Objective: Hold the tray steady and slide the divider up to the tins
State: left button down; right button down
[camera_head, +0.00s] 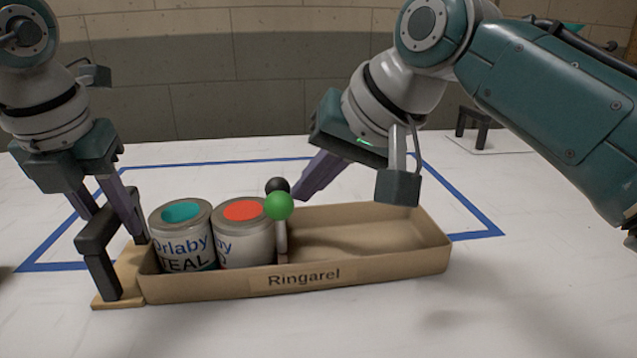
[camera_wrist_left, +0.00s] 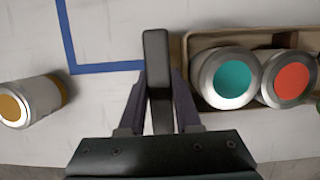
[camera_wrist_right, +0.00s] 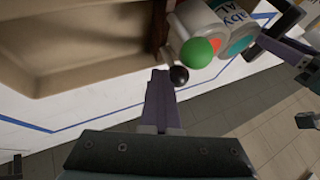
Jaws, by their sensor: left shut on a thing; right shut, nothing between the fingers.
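The tan tray (camera_head: 350,278), marked Ringarel, lies on the white table. A teal-topped tin (camera_head: 181,245) and a red-topped tin (camera_head: 243,245) stand side by side in its left end. The divider (camera_head: 282,243), with a green knob (camera_head: 279,206) and a black knob (camera_head: 277,185), stands just right of the red-topped tin; I cannot tell if they touch. My left gripper (camera_head: 110,222) is shut on the black handle (camera_wrist_left: 158,85) at the tray's left end. My right gripper (camera_head: 299,195) is shut and empty, its fingertips close to the black knob on the divider's right side.
The tray right of the divider is empty. Blue tape (camera_head: 480,222) marks a rectangle on the table around the tray. Another tin with an orange-yellow top (camera_wrist_left: 30,102) is left of the tray in the left wrist view. A black handle-like object (camera_head: 473,128) stands at the back right.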

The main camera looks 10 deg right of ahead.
pick_arm(q)
jog(key=shift+d, duration=0.2)
pick_arm(e)
jog(key=shift+a+r, duration=0.1)
jog(key=shift+a, duration=0.1)
jog(key=d, duration=0.3)
jog(key=d+f, duration=0.1)
jog(key=shift+s+d, duration=0.3)
jog(key=shift+s, duration=0.1)
jog(key=v, duration=0.9)
jog(key=shift+s+r, duration=0.15)
jog(key=shift+r, duration=0.3)
pick_arm(q)
jog(key=c, duration=0.5)
grip_release()
